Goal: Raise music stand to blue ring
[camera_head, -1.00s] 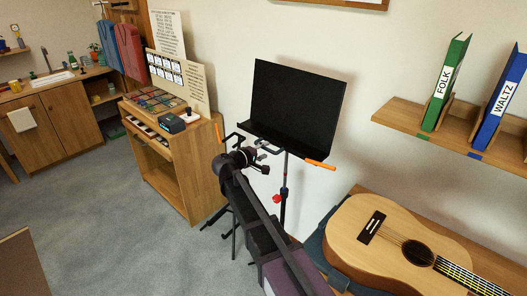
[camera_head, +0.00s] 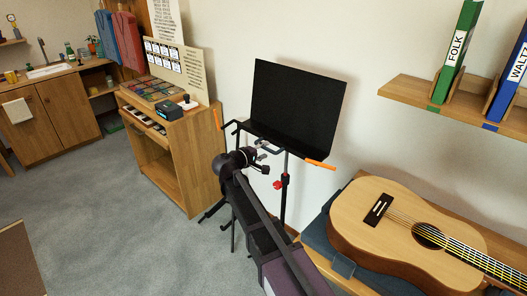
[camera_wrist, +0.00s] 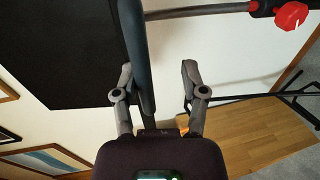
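The music stand has a black desk (camera_head: 297,100), tilted back, on a thin post (camera_head: 284,205) with a red knob (camera_head: 282,182). In the wrist view the desk (camera_wrist: 70,50) fills the left and the red knob (camera_wrist: 291,15) is at the top right. My gripper (camera_head: 263,154) is at the desk's lower edge. In the wrist view its fingers (camera_wrist: 157,75) are apart, with the desk's dark ledge (camera_wrist: 138,50) between them, close to the left finger and with a gap to the right one. I cannot make out the blue ring now.
A guitar (camera_head: 395,225) lies on a wooden bench to the right. A wall shelf (camera_head: 405,88) above holds a green folder (camera_head: 457,50) and a blue folder (camera_head: 507,85). A wooden cabinet (camera_head: 180,150) stands left of the stand. Grey floor (camera_head: 110,220) is open at the left.

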